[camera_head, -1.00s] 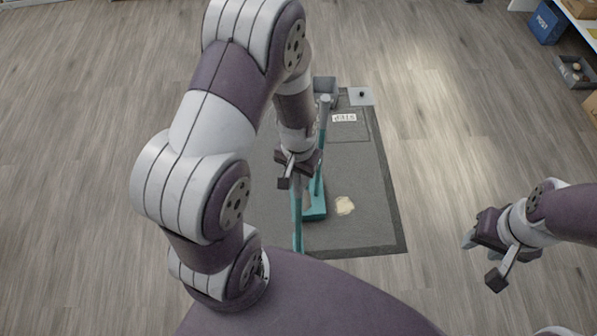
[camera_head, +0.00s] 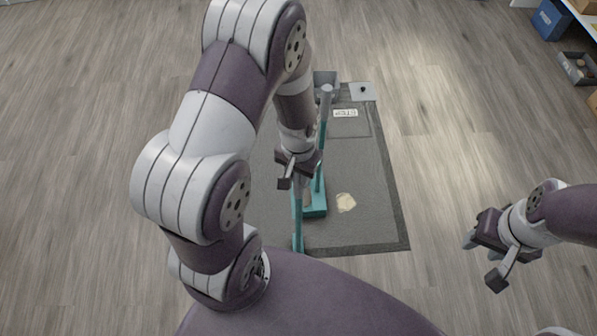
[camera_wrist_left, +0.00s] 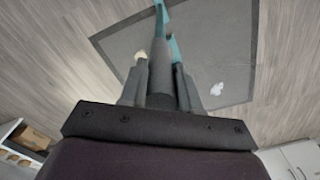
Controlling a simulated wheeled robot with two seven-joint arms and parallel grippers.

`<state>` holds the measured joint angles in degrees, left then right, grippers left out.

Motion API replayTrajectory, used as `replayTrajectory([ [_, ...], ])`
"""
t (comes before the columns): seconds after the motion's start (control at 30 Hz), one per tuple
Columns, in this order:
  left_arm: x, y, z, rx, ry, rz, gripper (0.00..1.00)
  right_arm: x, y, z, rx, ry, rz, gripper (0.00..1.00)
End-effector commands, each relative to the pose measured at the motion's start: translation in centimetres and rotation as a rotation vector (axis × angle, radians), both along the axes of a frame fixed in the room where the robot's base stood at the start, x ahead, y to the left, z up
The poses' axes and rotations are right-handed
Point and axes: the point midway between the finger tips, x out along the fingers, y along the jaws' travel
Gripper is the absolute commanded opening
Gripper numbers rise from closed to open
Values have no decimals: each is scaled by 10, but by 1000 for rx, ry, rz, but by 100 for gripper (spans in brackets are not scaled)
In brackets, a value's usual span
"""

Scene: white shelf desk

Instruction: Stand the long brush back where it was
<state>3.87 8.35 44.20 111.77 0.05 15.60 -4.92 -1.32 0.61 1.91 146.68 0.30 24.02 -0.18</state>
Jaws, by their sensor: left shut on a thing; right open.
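My left gripper (camera_head: 298,168) is shut on the long brush (camera_head: 297,222), whose grey grip and teal pole run down from the fingers in the head view. The left wrist view shows the grey grip (camera_wrist_left: 160,72) between the fingers, with teal beyond it. The brush's far end is not clear. A teal long-handled pan (camera_head: 315,208) stands on the dark mat (camera_head: 380,225) just right of the brush, its handle rising to a grey top (camera_head: 326,92). My left arm hides part of the mat. My right gripper (camera_head: 482,258) is open and empty, off to the right.
A pale spill (camera_head: 346,202) lies on the mat right of the pan. A grey bin (camera_head: 325,78) and a pale plate with a dark knob (camera_head: 363,91) are at the mat's far edge. A blue box (camera_head: 550,20) is far right. Wood floor around the mat is clear.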

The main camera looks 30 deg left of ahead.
Motion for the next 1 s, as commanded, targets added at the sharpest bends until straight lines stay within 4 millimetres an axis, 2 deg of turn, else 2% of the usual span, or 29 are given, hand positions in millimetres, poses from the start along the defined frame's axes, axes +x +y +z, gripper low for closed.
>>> replayTrajectory([
  [0.33, 0, 0, -7, 0, 0, 0, 0, 0, 0, -5, 0, 0, 0, 43],
  [0.37, 0, 0, -7, 0, -1, 0, 38, 0, 0, -4, 0, 0, 0, 43],
  [0.43, 0, 0, -7, 0, -1, 0, 61, 0, 0, -4, 0, 0, 0, 43],
  [0.77, 0, 0, -2, 0, -1, 0, 61, 0, 0, -2, 0, 0, 0, 43],
  [0.87, 1, 0, 16, 0, -3, 0, 61, 0, 0, 5, 0, 0, 0, 43],
  [1.0, 1, 0, 56, 1, -6, 0, 61, 0, 0, 17, 0, 0, 0, 43],
])
